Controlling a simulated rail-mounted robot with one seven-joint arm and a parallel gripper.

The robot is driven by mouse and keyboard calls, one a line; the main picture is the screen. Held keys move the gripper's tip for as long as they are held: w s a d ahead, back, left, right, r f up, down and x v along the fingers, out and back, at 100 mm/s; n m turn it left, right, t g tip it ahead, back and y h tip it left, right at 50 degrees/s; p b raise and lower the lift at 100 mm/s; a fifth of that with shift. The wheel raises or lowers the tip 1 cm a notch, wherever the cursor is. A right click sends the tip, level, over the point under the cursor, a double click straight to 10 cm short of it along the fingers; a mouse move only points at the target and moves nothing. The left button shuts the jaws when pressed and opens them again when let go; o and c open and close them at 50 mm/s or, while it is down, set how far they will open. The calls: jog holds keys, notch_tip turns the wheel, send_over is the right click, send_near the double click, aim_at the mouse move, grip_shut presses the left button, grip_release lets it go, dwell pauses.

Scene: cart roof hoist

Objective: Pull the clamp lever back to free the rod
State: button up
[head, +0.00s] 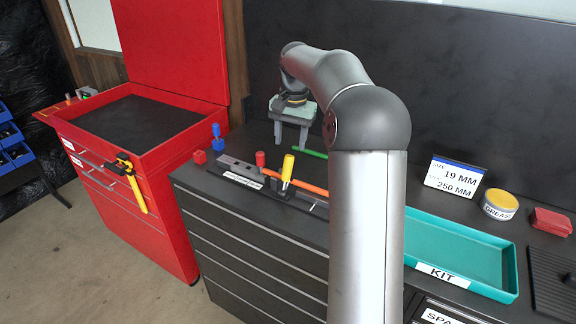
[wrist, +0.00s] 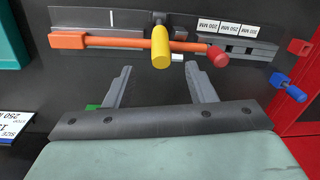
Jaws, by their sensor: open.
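An orange rod (head: 308,187) lies in a dark fixture (head: 238,166) on the black cabinet top. A lever with a yellow handle (head: 288,168) stands up across the rod; its handle (wrist: 160,48) also shows in the wrist view, foreshortened. My gripper (head: 291,142) is open and empty, above the cabinet and behind the fixture. In the wrist view its fingers (wrist: 160,70) are apart, with the yellow handle beyond the gap between their tips. No contact shows.
A green rod (head: 312,153) lies behind the fixture. A teal kit tray (head: 511,272), size sign (head: 455,177) and grease tin (head: 500,204) stand right of my arm. A red tool cart (head: 160,160) is left.

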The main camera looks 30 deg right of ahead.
aim_at(289, 158)
jog(key=f, duration=0.6)
jog(key=f+p, duration=0.1)
jog(key=f, duration=0.2)
jog(key=shift+w+a+f, duration=0.2)
jog(key=shift+w+a, duration=0.05)
grip_shut()
